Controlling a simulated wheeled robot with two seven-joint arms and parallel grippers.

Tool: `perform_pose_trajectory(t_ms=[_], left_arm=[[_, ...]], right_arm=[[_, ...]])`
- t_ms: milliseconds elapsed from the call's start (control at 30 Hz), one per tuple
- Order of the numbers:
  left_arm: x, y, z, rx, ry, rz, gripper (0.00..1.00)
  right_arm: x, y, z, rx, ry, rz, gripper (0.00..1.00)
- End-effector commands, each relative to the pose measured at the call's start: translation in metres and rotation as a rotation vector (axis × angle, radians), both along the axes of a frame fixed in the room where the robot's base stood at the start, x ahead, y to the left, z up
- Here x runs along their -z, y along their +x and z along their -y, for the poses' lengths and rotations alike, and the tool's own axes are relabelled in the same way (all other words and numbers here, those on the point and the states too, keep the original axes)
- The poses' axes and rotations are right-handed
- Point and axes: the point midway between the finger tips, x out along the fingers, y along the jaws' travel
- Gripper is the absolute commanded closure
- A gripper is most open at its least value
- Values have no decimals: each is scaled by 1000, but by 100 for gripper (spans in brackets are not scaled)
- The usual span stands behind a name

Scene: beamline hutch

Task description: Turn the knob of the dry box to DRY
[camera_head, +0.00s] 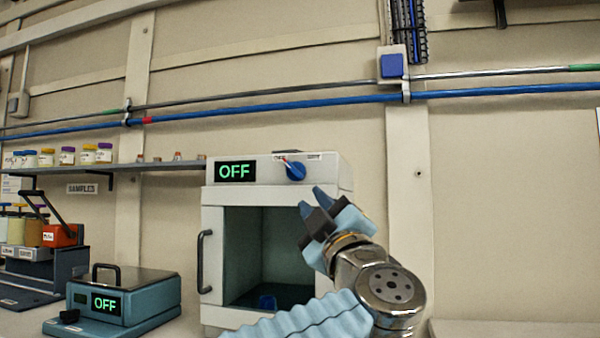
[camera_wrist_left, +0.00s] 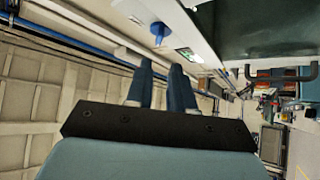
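The dry box (camera_head: 213,255) is a white cabinet with an open dark chamber. Its top panel carries a green OFF display (camera_head: 235,172) and a blue knob (camera_head: 296,172). The knob's pointer is turned up and left, toward the OFF label (camera_head: 279,157); a second label (camera_head: 314,156) sits to the right. My left gripper (camera_head: 312,199) is just below and right of the knob, apart from it, with its two blue fingers spread and nothing between them. In the left wrist view, the knob (camera_wrist_left: 158,32) lies beyond the open fingertips (camera_wrist_left: 162,66). My right gripper is not in view.
A shelf (camera_head: 135,167) with jars is at left. The wall right of the box is clear.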

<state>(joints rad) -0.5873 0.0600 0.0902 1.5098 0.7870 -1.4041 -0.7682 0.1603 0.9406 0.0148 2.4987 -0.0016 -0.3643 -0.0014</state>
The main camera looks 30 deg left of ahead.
Motion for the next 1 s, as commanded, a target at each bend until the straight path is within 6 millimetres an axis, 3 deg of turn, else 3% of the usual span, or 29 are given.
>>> perform_pose_trajectory(t_ms=[33, 100, 400, 867, 1000], left_arm=[[-14, 7, -8, -4, 1, -2, 78], [-23, 17, -19, -3, 2, -2, 78], [-50, 52, -58, -1, 4, -3, 78], [-54, 63, -70, 1, 3, -1, 78], [-54, 63, -70, 1, 3, -1, 94]], right_arm=[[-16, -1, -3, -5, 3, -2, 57], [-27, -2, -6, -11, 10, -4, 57], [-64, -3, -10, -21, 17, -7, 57], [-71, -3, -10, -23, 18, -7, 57], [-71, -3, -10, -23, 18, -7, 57]])
